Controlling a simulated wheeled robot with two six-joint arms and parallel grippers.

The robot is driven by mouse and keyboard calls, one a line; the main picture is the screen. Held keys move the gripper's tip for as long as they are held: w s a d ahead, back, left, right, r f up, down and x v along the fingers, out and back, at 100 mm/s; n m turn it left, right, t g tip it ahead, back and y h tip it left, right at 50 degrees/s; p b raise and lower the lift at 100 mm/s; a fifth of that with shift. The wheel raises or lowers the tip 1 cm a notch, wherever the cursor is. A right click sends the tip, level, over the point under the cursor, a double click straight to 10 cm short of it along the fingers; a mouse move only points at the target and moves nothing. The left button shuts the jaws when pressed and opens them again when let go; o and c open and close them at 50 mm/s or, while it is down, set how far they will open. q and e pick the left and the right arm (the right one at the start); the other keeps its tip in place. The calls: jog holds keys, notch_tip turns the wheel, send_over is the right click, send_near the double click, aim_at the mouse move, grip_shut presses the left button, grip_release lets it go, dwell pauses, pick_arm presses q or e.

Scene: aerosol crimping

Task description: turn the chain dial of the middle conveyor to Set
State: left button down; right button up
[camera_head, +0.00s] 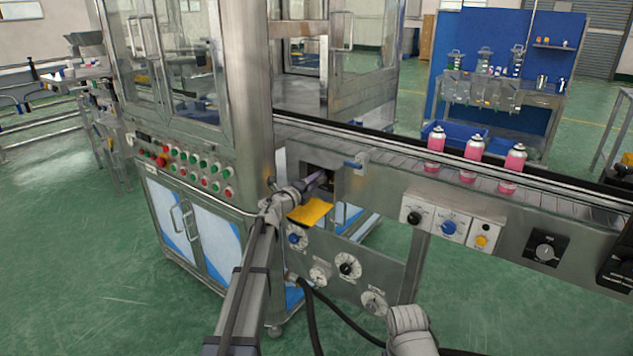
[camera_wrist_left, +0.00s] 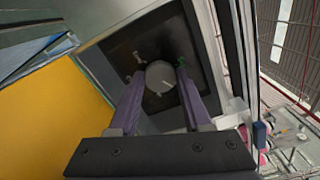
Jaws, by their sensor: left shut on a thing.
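The chain dial (camera_wrist_left: 160,77) is a round grey knob on a black square plate (camera_wrist_left: 133,42), set in a recess of the conveyor's steel front. My left gripper (camera_wrist_left: 160,82) has its two purple fingers on either side of the knob, shut on it. In the head view my left gripper (camera_head: 320,181) reaches into the recess beside the machine's corner post and hides the knob. A small pale mark and a green mark show on the plate near the fingertips; their lettering is too small to read.
A yellow flap (camera_head: 310,211) hangs just below the recess and fills the left of the wrist view (camera_wrist_left: 50,120). A lower panel carries several knobs (camera_head: 348,266). Three pink cans (camera_head: 474,160) stand on the conveyor. A blue-handled part (camera_head: 353,163) juts out right of the recess.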

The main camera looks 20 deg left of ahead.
pick_arm(q)
jog(key=n, duration=0.5)
jog(key=shift+f+n, duration=0.1)
jog(key=shift+n, duration=0.2)
jog(key=n, duration=0.5)
jog(key=shift+n, duration=0.6)
jog(key=shift+c, duration=1.7)
grip_release()
jog(key=shift+v, duration=4)
